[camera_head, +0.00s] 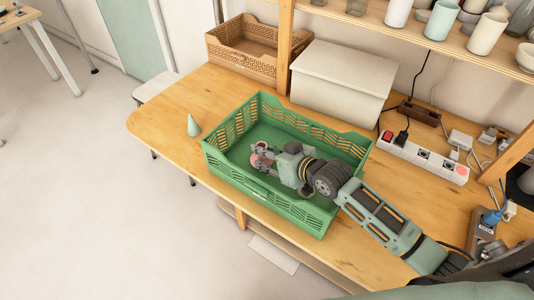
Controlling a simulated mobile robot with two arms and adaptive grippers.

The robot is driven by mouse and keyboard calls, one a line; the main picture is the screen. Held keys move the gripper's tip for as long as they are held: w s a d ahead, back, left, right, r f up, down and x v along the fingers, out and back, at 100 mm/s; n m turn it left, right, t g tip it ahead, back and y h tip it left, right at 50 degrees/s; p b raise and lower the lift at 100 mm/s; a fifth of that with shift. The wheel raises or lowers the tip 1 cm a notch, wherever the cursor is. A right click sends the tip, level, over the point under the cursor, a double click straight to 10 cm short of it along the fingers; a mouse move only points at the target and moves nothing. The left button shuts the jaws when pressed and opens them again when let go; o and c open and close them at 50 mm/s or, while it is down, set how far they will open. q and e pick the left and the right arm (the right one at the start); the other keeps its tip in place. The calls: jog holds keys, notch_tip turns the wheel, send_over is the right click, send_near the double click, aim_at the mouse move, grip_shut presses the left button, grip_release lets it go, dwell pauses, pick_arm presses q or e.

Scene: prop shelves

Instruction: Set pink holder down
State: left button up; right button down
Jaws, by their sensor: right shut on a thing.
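The pink holder (258,161) shows as a small pinkish patch at the tips of my right gripper (264,154), inside the green crate (269,198). My right gripper is shut on it, and its fingers hide much of the holder. My right arm comes in from the lower right, over the crate's right wall. I cannot tell if the holder touches the crate floor. My left gripper is not in view.
The crate stands on a wooden table (400,200), its floor otherwise bare. A grey-green cone (193,125) stands left of it. Cups stand on the shelf above.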

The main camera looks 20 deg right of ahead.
jog(key=shift+s+f, duration=0.2)
jog(key=shift+f, duration=0.25)
jog(key=c, duration=1.8)
grip_release()
jog(key=shift+s+f, duration=0.1)
jog(key=o, duration=0.5)
jog(key=shift+a+f, duration=0.1)
jog(key=shift+f, duration=0.1)
jog(key=shift+c, duration=0.2)
jog(key=shift+r, duration=0.7)
jog(key=v, duration=0.7)
jog(key=shift+d+r, duration=0.25)
jog(key=shift+r, duration=0.1)
